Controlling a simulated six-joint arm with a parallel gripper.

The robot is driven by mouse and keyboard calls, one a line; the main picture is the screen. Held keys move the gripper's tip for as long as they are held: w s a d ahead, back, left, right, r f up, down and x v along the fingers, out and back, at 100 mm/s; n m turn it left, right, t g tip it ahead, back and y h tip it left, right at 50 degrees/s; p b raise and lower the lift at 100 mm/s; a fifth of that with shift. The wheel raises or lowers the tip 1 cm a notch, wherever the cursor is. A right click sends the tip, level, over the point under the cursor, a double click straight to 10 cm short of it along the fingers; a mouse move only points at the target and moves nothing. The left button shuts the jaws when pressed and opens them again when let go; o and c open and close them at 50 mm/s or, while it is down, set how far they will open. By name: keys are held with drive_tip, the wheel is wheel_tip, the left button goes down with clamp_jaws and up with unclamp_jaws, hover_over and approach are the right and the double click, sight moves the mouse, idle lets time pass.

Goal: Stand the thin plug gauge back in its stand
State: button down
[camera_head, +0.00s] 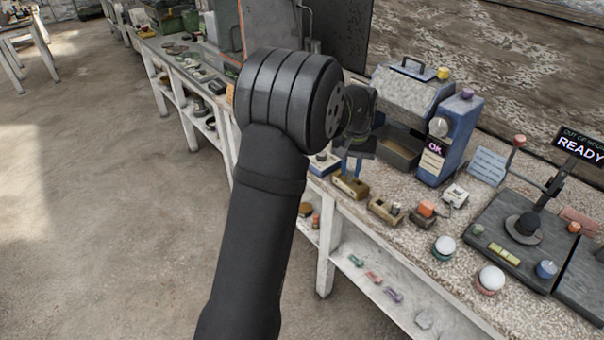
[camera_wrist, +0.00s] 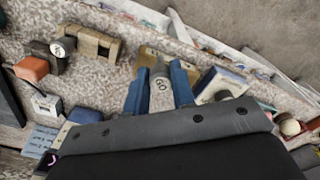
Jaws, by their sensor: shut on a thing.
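My gripper (camera_wrist: 160,82) is shut on a grey plug gauge (camera_wrist: 162,97) marked "GO", held between its two blue fingers. Beyond the fingertips in the wrist view is a tan block (camera_wrist: 152,57), which looks like a stand. In the head view my gripper (camera_head: 351,167) is just above this tan block (camera_head: 350,188) at the bench's front edge. The gauge's lower end is hidden, so I cannot tell whether it is in the block or above it. A second tan block (camera_head: 383,211) sits to the right, with a notch that shows in the wrist view (camera_wrist: 92,43).
Right of the blocks are an orange-topped piece (camera_head: 426,209), a small white box (camera_head: 455,196) and white spheres on round bases (camera_head: 444,246). A blue device (camera_head: 449,135) and an open bin (camera_head: 400,148) stand behind. A pale box (camera_head: 324,163) is close on the left.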

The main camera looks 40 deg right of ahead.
drive_tip(key=s+d+r+m, duration=0.1)
drive_tip(key=s+d+r, duration=0.2)
drive_tip(key=s, duration=0.5)
drive_tip(key=shift+s+d, duration=0.35)
drive_tip(key=shift+d, duration=0.5)
drive_tip(key=shift+f, duration=0.1)
drive_tip(key=shift+f, duration=2.7)
drive_tip(key=shift+a+f, duration=0.1)
drive_tip(key=shift+f, duration=1.8)
drive_tip(key=c, duration=1.1)
unclamp_jaws()
drive_tip(key=shift+c, duration=0.2)
